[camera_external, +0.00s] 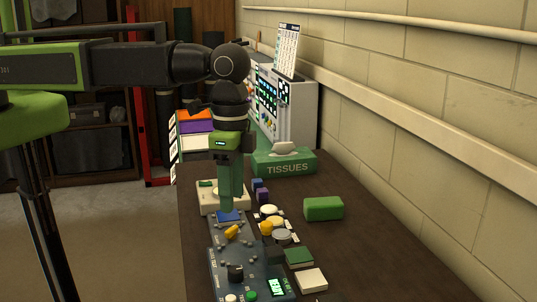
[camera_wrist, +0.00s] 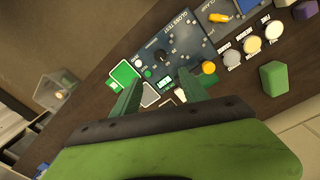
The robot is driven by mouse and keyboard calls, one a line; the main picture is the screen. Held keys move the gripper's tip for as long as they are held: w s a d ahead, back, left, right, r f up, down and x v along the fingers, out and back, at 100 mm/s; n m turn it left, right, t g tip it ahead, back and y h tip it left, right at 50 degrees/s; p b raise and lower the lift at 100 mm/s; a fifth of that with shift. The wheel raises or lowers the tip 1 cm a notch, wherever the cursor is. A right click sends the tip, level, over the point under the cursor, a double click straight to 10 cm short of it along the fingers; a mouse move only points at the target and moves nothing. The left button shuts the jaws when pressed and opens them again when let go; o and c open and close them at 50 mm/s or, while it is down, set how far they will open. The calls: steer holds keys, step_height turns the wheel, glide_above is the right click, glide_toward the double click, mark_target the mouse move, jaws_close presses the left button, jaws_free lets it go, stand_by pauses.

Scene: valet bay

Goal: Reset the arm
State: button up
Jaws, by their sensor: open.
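My gripper (camera_external: 229,207) points down over the dark table (camera_external: 350,255). Its two green fingers are apart, and I see nothing held between them.
A green tissue box (camera_external: 284,163) and a grey cabinet (camera_external: 298,112) stand behind. A block wall (camera_external: 440,120) bounds the right. The table's front right is bare.

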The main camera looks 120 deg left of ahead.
steer(key=d+f+m+b, duration=0.1)
steer(key=d+f+b, duration=0.5)
steer(key=s+d+f+m+b, duration=0.2)
steer(key=s+d+f+b, duration=0.8)
steer(key=d, duration=0.3)
steer(key=shift+s+d+f+m+y, duration=0.15)
steer(key=shift+s+d+m+y, duration=0.2)
steer(key=shift+s, duration=0.15)
stand_by(1.4)
